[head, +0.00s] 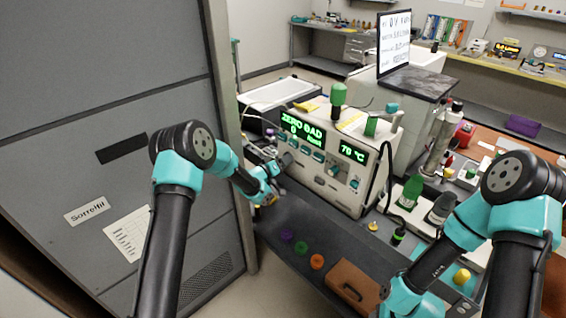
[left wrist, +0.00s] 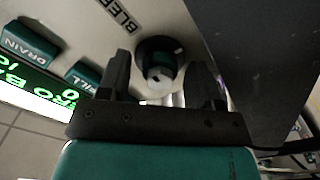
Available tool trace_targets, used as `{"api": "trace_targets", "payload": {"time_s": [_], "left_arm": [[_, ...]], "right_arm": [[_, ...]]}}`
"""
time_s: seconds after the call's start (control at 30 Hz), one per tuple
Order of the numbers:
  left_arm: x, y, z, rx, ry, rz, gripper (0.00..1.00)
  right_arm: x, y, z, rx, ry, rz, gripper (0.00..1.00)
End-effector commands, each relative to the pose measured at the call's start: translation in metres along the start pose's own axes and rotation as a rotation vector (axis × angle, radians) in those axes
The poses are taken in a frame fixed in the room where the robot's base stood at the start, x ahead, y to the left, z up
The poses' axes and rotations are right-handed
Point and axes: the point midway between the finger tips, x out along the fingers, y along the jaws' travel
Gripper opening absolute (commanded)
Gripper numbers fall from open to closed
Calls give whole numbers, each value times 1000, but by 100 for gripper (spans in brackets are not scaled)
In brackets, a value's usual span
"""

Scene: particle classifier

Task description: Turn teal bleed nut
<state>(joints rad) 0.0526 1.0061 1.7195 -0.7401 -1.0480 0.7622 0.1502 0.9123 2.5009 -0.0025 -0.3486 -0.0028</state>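In the left wrist view a dark teal round nut (left wrist: 152,48) with a pale centre sits on the machine's light panel, beside a partly cut-off label starting "BLEE" (left wrist: 118,14). My left gripper (left wrist: 160,64) is open, its two dark fingers apart with the nut showing between and beyond them. I cannot tell whether either finger touches it. In the head view my left gripper (head: 284,160) is at the left part of the front of the light machine (head: 345,187); the nut cannot be made out there. My right arm is at the lower right, its gripper out of view.
Teal DRAIN (left wrist: 30,45) and FILL (left wrist: 84,73) buttons and a green-lit display (left wrist: 35,92) lie left of the nut. Green bottles (head: 410,190) stand right of the machine. Coloured rings (head: 301,248) and a brown box (head: 352,288) lie in front. A grey cabinet (head: 105,120) stands at left.

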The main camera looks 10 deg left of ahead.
Motion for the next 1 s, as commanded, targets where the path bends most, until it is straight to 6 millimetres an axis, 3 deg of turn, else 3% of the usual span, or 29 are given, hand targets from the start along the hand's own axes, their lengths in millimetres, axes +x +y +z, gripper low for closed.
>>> {"api": "trace_targets", "payload": {"time_s": [0.47, 1.0], "left_arm": [[0, 0, 0, 1, 0, 0, 13], [0, 0, 0, 114, 0, 0, 12]], "right_arm": [[0, 0, 0, 0, 0, 0, 43], [0, 0, 0, 0, 0, 0, 43]]}}
